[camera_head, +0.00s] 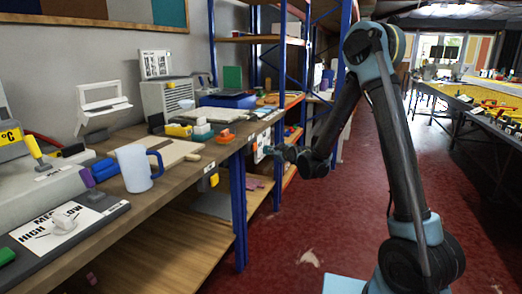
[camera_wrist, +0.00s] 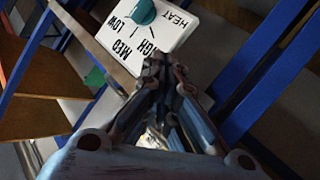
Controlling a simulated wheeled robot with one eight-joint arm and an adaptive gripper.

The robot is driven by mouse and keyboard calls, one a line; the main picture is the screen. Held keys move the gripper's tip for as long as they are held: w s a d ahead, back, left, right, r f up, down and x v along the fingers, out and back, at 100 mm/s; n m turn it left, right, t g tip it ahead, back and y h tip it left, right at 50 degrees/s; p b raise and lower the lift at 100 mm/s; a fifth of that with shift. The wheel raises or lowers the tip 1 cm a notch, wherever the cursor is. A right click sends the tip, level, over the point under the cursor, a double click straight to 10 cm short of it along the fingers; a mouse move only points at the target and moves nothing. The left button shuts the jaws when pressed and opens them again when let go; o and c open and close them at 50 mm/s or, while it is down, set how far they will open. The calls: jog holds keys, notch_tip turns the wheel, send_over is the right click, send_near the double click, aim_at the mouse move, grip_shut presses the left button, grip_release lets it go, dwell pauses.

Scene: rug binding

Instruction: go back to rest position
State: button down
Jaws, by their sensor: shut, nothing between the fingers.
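My arm rises at the right of the head view and bends over and down to the left. My gripper (camera_head: 278,149) hangs in front of the long workbench (camera_head: 185,183), near its edge and well above the floor. In the wrist view my gripper (camera_wrist: 158,65) has its fingers together at the tips, with nothing between them. I cannot tell whether the tips touch the panel.
The bench holds a pale mug (camera_head: 133,170) with a blue handle, a cutting board (camera_head: 172,151) and a heat plate (camera_head: 62,226) with a white knob. Blue shelf posts (camera_head: 238,205) stand close to my gripper. The red floor (camera_head: 325,225) is open; another table stands far right.

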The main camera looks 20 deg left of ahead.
jog(key=shift+d, duration=0.1)
jog(key=s+d+r+m+g+h, duration=0.15)
jog(key=s+d, duration=0.25)
jog(key=d, duration=0.6)
jog(key=s+d+r+m+g+h, duration=0.1)
jog(key=s+d+r+m+h, duration=0.2)
jog(key=d, duration=0.7)
jog(key=s+d+r+m+g+h, duration=0.15)
jog(key=s+d, duration=0.25)
jog(key=d, duration=0.6)
jog(key=s+d+f+m+g+h, duration=0.1)
jog(key=s+d+f+m, duration=0.1)
jog(key=s+d, duration=0.4)
jog(key=s+d+f+m+g+h, duration=0.1)
jog(key=s+d, duration=0.6)
jog(key=s, duration=0.7)
jog(key=s+d+f+m+g+h, duration=0.1)
jog(key=s+d+f+m+g, duration=0.1)
jog(key=s+d+f+m, duration=0.2)
jog(key=s+d+f, duration=0.1)
jog(key=s+d, duration=0.2)
jog(key=s, duration=0.3)
jog(key=shift+m+g+h, duration=0.3)
jog(key=shift+m+h, duration=0.1)
jog(key=shift+a, duration=0.1)
